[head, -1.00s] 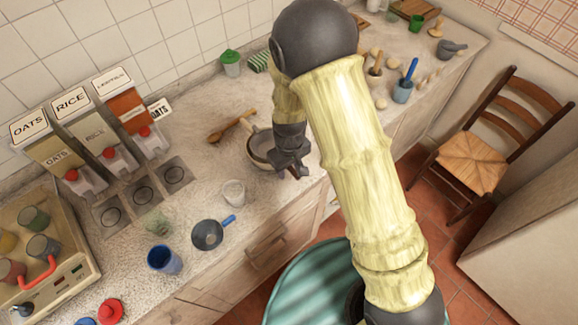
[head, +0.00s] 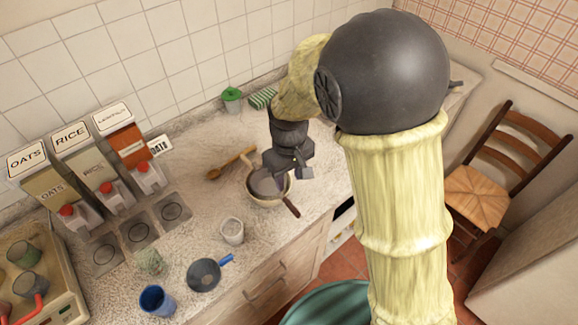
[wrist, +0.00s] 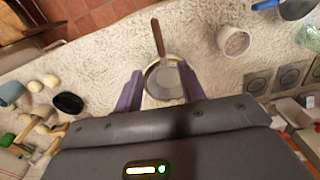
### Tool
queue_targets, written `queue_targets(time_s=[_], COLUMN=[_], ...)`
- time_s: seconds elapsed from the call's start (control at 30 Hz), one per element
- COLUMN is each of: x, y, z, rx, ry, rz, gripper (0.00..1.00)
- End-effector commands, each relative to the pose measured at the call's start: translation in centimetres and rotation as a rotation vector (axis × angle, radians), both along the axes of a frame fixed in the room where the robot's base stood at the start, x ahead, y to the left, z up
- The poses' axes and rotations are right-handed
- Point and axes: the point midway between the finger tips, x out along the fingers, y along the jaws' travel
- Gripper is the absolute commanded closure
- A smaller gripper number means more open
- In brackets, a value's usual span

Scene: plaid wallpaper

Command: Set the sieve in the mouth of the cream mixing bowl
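The cream mixing bowl (head: 262,201) stands on the counter below my gripper. A round grey sieve (head: 266,182) appears to lie in its mouth, with its brown handle (head: 291,207) reaching out over the rim toward the counter's front edge. The wrist view also shows the bowl and the sieve's brown handle (wrist: 158,38) just beyond my fingers. I cannot tell exactly how the sieve meets the rim. My gripper (wrist: 162,88) is open, its two purple fingers apart with nothing clasped between them. In the head view my gripper (head: 290,175) hides part of the bowl's right side.
A wooden spoon (head: 232,163) lies left of the bowl. A white cup (head: 232,231), a dark blue-handled pan (head: 204,274) and a blue cup (head: 157,300) stand nearer. Dispensers (head: 95,165) line the left wall. A green-lidded pot (head: 232,98) is at the back.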

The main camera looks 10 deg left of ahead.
Motion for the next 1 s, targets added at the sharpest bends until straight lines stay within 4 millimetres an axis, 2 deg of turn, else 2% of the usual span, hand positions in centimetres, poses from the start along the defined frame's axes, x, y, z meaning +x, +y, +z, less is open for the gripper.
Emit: queue_targets(time_s=[0.1, 0.3, 1.0], x=[0.1, 0.0, 0.0], y=[0.1, 0.0, 0.0], z=[2.1, 3.8, 3.9], rx=[0.004, 0.0, -0.001], ry=[-0.004, -0.001, 0.001], rz=[0.0, 0.0, 0.0], gripper=[0.6, 0.6, 0.6])
